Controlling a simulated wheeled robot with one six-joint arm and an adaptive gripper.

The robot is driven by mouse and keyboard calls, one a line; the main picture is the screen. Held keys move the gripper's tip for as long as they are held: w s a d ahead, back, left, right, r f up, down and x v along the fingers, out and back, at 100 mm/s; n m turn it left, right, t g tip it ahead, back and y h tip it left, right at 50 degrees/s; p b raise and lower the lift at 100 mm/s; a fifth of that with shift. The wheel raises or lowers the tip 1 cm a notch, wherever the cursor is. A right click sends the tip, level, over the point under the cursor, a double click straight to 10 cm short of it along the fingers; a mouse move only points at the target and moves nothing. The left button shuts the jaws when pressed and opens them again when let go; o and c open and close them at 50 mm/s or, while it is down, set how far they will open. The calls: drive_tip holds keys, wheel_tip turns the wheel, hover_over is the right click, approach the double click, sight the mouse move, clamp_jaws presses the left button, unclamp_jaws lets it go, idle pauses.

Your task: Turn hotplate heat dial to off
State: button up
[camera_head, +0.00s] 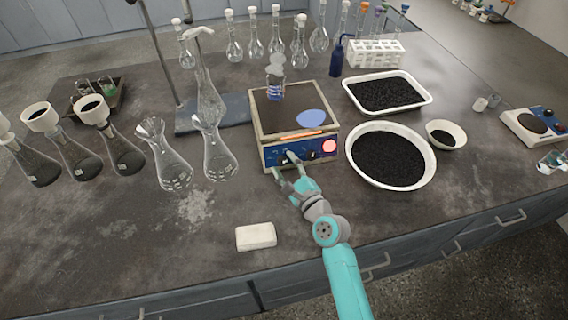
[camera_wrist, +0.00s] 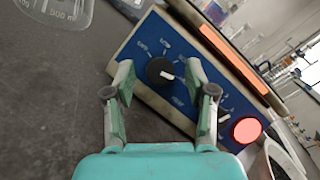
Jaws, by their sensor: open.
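The hotplate (camera_head: 262,112) is a box with a dark top and a blue front panel, standing mid-bench in the head view. In the wrist view its blue panel (camera_wrist: 150,42) is tilted and carries a black dial (camera_wrist: 161,71) with a white pointer mark. A second dial (camera_wrist: 222,117) sits further right on the panel, partly hidden by a finger, beside a lit round red light (camera_wrist: 246,130). My gripper (camera_wrist: 158,82) is open, with its fingertips on either side of the first dial. Contact with the dial cannot be told. In the head view my gripper (camera_head: 286,170) is at the panel's left part.
A glass bottle (camera_head: 275,84) and a blue disc (camera_head: 312,118) are on the hotplate. Flasks (camera_head: 215,150) stand to its left. A round white bowl (camera_head: 352,165) of black grains stands to its right. A white block (camera_head: 256,237) lies in front, with bare bench around it.

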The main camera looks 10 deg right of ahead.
drive_tip(key=shift+w+a, duration=0.15)
drive_tip(key=shift+w, duration=0.25)
clamp_jaws()
